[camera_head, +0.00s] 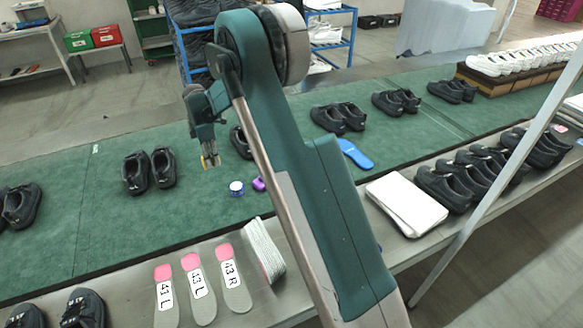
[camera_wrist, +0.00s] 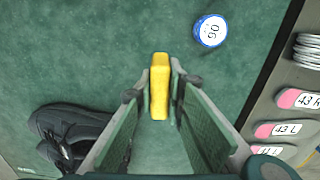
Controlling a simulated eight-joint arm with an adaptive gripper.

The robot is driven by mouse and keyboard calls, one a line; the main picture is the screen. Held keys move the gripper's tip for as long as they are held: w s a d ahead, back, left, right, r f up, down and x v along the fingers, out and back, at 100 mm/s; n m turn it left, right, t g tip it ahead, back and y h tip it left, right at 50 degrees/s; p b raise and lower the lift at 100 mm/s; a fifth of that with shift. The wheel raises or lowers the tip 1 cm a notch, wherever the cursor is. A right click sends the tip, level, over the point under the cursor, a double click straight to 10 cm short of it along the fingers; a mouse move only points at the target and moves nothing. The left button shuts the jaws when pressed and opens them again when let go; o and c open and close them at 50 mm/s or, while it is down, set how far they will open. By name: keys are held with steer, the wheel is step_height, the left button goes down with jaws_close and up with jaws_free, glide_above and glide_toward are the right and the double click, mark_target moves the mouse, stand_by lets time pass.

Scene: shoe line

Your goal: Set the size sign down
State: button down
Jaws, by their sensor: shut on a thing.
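My gripper (camera_head: 208,152) is over the green belt and shut on a narrow yellow piece, which I take as the size sign (camera_wrist: 160,98). In the wrist view the sign stands between the two fingertips of my gripper (camera_wrist: 160,82), seen from above, and no lettering shows on it.
The green belt (camera_head: 80,235) is clear around the sign. A black shoe pair (camera_head: 149,171) stands left; a blue-rimmed round container (camera_head: 237,188) and purple item (camera_head: 259,184) lie right. Insoles marked 41 L, 43 L and 43 R (camera_head: 233,280) and a white stack (camera_head: 405,204) lie on the near ledge.

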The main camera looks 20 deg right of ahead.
steer(key=s+d+m+b, duration=0.1)
steer(key=s+d, duration=0.2)
steer(key=d, duration=3.3)
steer(key=shift+b, duration=0.35)
steer(key=shift+f, duration=0.1)
steer(key=shift+f+b, duration=0.55)
steer(key=shift+f, duration=2.45)
steer(key=shift+f+b, duration=0.35)
steer(key=shift+f, duration=1.55)
steer(key=shift+f, duration=0.15)
steer(key=c, duration=2.4)
jaws_free()
steer(key=shift+o, duration=0.2)
